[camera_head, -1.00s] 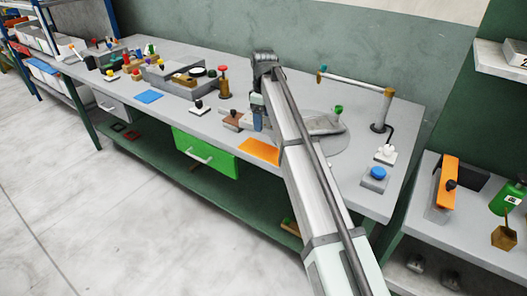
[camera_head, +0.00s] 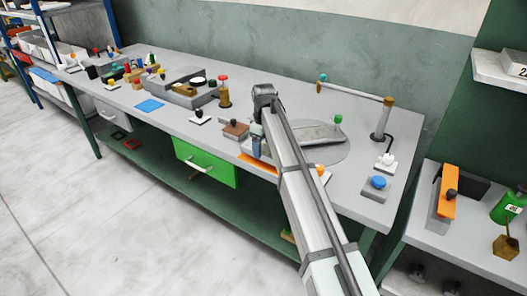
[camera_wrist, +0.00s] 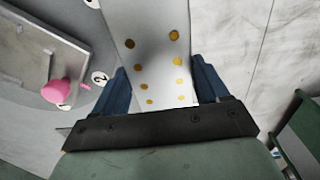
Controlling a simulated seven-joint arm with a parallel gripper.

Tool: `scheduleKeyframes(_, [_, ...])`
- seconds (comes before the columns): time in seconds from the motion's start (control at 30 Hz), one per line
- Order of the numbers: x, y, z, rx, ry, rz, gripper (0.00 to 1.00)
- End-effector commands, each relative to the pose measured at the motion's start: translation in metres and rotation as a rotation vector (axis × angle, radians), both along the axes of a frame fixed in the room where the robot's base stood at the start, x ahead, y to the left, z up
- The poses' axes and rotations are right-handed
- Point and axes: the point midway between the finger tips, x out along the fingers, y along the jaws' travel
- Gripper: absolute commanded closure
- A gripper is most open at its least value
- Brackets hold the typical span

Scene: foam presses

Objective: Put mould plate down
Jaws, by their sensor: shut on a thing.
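In the wrist view, my gripper (camera_wrist: 160,75) has its blue fingers on either side of a pale plate with several orange-yellow dots (camera_wrist: 155,58), which I take for the mould plate. It is shut on this plate. The plate's far end runs out of the top of the view. In the head view, my gripper (camera_head: 256,138) is at the left side of the round grey disc (camera_head: 335,155), low over the bench. My arm hides most of the held plate there. I cannot tell whether it touches the bench.
A grey slab with a pink knob (camera_wrist: 58,91) lies beside numbered marks at left in the wrist view. The bench (camera_head: 345,195) also holds a brown block (camera_head: 236,129), a red-topped post (camera_head: 224,95), an upright post (camera_head: 383,120) and a blue button (camera_head: 378,182).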

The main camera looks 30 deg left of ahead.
Motion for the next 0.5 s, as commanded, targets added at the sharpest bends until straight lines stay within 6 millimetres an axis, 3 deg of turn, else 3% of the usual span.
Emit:
scheduleKeyframes(0.2, [0.000, 0.000, -0.023, 0.000, 0.000, 0.000, 0.81])
scheduleKeyframes(0.5, [0.000, 0.000, -0.024, 0.000, 0.000, 0.000, 0.81])
